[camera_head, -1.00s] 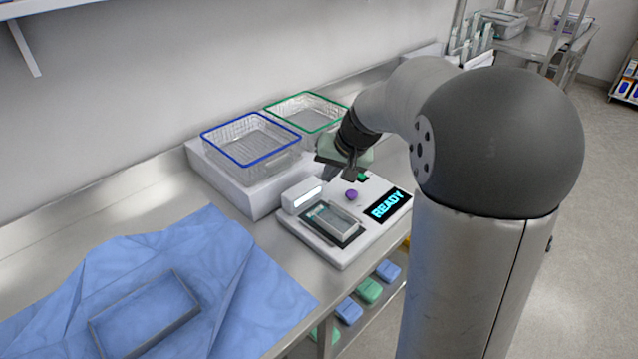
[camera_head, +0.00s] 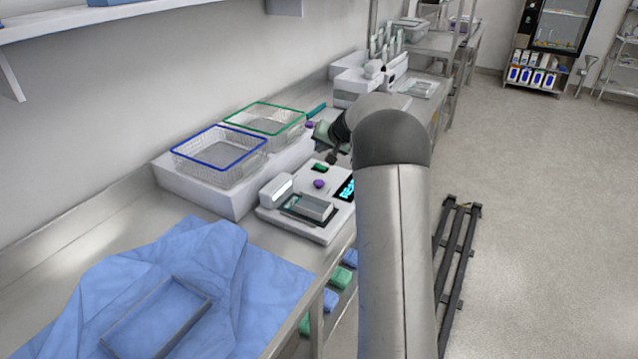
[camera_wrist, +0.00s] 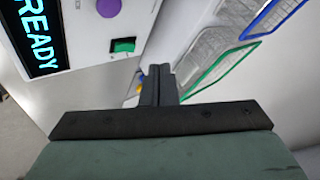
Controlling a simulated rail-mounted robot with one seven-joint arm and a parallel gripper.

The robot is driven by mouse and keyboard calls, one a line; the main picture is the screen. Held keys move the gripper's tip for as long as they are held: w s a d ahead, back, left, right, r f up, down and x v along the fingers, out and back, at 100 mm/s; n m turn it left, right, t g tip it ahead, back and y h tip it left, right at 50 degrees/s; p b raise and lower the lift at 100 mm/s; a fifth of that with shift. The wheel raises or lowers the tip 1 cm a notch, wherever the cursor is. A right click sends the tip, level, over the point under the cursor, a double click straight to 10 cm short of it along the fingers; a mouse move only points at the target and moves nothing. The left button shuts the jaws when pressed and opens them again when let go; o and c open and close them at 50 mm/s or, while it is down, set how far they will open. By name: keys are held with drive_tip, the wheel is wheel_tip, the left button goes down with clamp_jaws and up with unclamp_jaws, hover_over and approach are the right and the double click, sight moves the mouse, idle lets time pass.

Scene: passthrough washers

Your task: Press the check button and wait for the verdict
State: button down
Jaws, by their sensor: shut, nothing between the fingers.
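The check station (camera_head: 335,217) is a white box on the steel counter, with a purple round button (camera_head: 319,184), a green rectangular button (camera_head: 320,167) and a dark display (camera_head: 347,188). The display (camera_wrist: 38,38) reads READY in the wrist view. There the purple button (camera_wrist: 108,7) is cut by the top edge, and the green button (camera_wrist: 123,45) shows whole. A small grey metal tray (camera_head: 312,207) sits in the station's dark recess. My gripper (camera_wrist: 159,78) is shut and empty, past the station's green-button end and apart from both buttons.
A blue-rimmed basket (camera_head: 215,152) and a green-rimmed basket (camera_head: 262,118) stand on a white block behind the station. A blue cloth (camera_head: 225,255) with a rectangular grey frame (camera_head: 155,315) covers the near counter. Open floor (camera_head: 530,220) lies right.

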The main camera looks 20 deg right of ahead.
drive_tip(key=b, duration=0.5)
hover_over(321, 184)
wheel_tip(321, 184, down, 8)
drive_tip(key=shift+w+r, duration=0.1)
drive_tip(key=shift+r, duration=0.1)
drive_tip(key=shift+f+b, duration=0.6)
drive_tip(key=shift+b, duration=0.05)
drive_tip(key=shift+f, duration=0.15)
idle(1.1)
drive_tip(key=shift+f+b, duration=0.3)
drive_tip(key=shift+b, duration=0.4)
drive_tip(key=shift+f+b, duration=0.5)
drive_tip(key=shift+b, duration=0.15)
idle(0.4)
drive_tip(key=shift+r, duration=0.1)
drive_tip(key=shift+r+p, duration=0.5)
drive_tip(key=shift+r, duration=0.35)
